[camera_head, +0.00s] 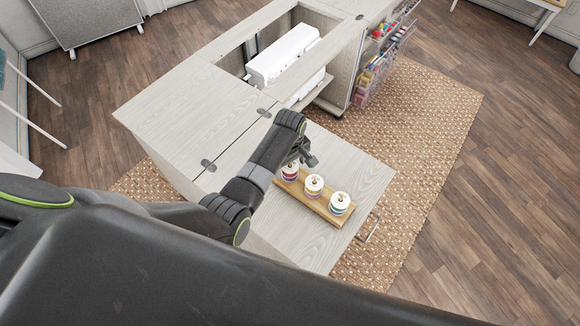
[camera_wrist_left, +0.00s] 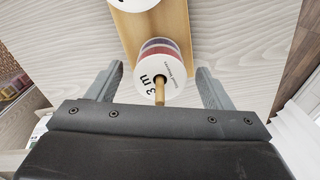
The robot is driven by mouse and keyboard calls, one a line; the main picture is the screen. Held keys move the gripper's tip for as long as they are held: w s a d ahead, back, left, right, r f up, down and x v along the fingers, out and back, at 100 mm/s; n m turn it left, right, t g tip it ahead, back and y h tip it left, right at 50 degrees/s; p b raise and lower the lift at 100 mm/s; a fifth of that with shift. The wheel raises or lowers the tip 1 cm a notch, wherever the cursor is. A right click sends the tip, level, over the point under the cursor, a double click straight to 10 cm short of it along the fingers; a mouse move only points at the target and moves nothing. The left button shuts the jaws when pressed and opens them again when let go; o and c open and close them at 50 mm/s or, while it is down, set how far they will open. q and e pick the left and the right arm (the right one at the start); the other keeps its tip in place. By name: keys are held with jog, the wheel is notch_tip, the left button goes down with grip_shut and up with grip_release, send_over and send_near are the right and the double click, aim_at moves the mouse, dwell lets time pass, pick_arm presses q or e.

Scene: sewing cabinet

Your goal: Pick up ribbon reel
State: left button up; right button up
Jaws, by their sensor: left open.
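Three ribbon reels stand in a row on a wooden board (camera_head: 324,207) on the cabinet's fold-out leaf: a left reel (camera_head: 290,171), a middle reel (camera_head: 314,184) and a right reel (camera_head: 340,202). My left gripper (camera_head: 305,158) is right by the left reel and partly in front of the board's far end. In the left wrist view a reel (camera_wrist_left: 158,66) marked "3 m", with a peg through it, shows ahead of and between the open fingers (camera_wrist_left: 158,88). I cannot tell if the fingers touch it. My right gripper is out of view.
The sewing cabinet (camera_head: 190,100) has a white sewing machine (camera_head: 284,55) in its opening. A rack of coloured supplies (camera_head: 372,75) is on its far side. A metal handle (camera_head: 370,228) sits at the leaf's edge. The leaf (camera_head: 350,165) is bare around the board.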

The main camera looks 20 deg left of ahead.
pick_arm(q)
jog(key=c, duration=1)
jog(key=shift+r, duration=0.15)
jog(key=shift+c, duration=0.2)
notch_tip(320, 180, up, 10)
jog(key=shift+f+b, duration=0.25)
jog(key=shift+b, duration=0.3)
jog(key=shift+r, duration=0.15)
